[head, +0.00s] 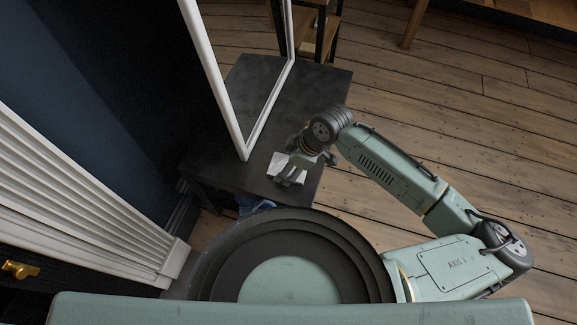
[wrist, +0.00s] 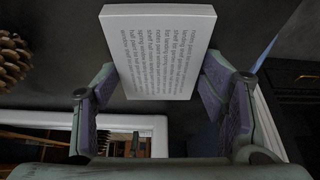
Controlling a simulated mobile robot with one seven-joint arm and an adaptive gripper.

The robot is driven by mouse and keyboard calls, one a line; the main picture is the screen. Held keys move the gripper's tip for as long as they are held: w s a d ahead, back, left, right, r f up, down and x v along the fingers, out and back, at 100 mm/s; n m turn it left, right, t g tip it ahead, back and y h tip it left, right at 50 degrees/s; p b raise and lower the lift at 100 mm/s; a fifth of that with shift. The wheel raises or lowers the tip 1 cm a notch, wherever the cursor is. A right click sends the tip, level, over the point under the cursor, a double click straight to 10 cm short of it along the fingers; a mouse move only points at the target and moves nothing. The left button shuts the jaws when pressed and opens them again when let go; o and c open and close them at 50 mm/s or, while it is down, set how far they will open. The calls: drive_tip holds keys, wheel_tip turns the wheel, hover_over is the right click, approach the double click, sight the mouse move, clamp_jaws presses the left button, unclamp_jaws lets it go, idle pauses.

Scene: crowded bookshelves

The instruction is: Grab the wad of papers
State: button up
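The wad of papers is a pale block with lines of dark print, which read upside down in the wrist view (wrist: 155,50). In the head view it shows as a small white patch (head: 277,164) at the dark table's near end, partly hidden by my gripper (head: 291,178). In the wrist view my gripper (wrist: 160,75) has its two purple-padded fingers spread wide, one on each side of the wad. The fingertips come very close to the wad's left and right edges. I cannot tell if they touch it.
A white-framed mirror (head: 243,148) stands on the dark table (head: 315,88), just beyond the papers. A pinecone (wrist: 14,62) lies at the left of the wrist view. White wall panelling (head: 85,200) is at the left. Open wooden floor (head: 450,110) is at the right.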

drive_tip(key=shift+d+f, duration=0.1)
drive_tip(key=shift+f, duration=0.15)
drive_tip(key=c, duration=0.4)
